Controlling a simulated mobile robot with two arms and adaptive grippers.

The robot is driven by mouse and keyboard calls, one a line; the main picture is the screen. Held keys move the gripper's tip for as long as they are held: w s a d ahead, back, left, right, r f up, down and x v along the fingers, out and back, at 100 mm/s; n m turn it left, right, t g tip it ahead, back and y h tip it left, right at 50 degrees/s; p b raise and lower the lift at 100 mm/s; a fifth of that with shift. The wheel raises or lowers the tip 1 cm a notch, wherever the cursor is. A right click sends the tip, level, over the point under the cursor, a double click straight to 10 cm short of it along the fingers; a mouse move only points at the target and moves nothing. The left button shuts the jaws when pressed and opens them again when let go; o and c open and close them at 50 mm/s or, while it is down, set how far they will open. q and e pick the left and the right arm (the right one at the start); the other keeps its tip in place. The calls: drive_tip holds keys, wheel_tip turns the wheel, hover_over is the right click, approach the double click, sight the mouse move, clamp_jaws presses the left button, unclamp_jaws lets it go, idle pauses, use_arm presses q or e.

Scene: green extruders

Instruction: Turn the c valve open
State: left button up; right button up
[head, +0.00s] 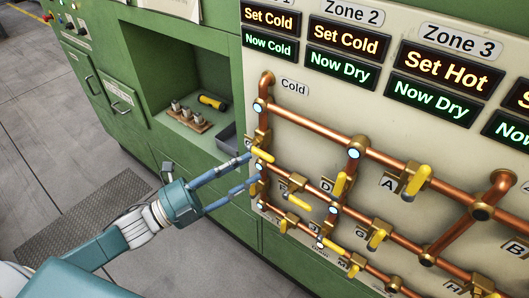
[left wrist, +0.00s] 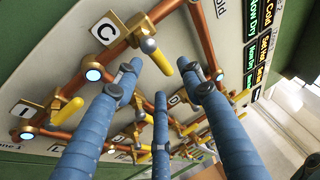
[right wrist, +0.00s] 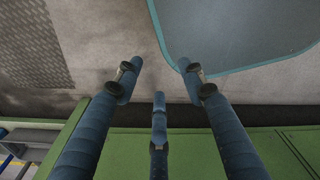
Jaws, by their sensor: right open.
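The C valve has a yellow handle (head: 263,154) on a brass body at the left end of the copper pipes in the head view. In the left wrist view its handle (left wrist: 157,57) slants between my fingertips, beside the label C (left wrist: 106,28). My left gripper (head: 250,170) is at this valve, with its fingers spread apart. The left wrist view shows the open fingers (left wrist: 163,73) around the handle's line, not closed on it; contact cannot be told. My right gripper (right wrist: 160,82) is open and empty, away from the pipes, above the floor and a green surface.
Other yellow-handled valves, including A (head: 416,180) and D (head: 340,184), sit close by on the panel. A green recess (head: 190,70) left of the panel holds a small wooden rack and a yellow-black cylinder (head: 212,102). Grey floor (head: 50,150) is open at left.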

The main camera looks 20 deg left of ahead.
sight(264, 157)
use_arm(q)
drive_tip(key=shift+p+x, duration=0.75)
drive_tip(key=shift+x, duration=2.25)
use_arm(e)
drive_tip(key=shift+w+d+r, duration=0.2)
drive_tip(key=shift+d+r, duration=0.25)
drive_tip(key=shift+r, duration=0.05)
drive_tip(key=shift+w+d+r, duration=0.2)
drive_tip(key=shift+d+r, duration=0.25)
use_arm(q)
drive_tip(key=shift+c, duration=0.2)
drive_tip(key=c, duration=0.8)
clamp_jaws()
use_arm(e)
drive_tip(key=shift+a, duration=0.3)
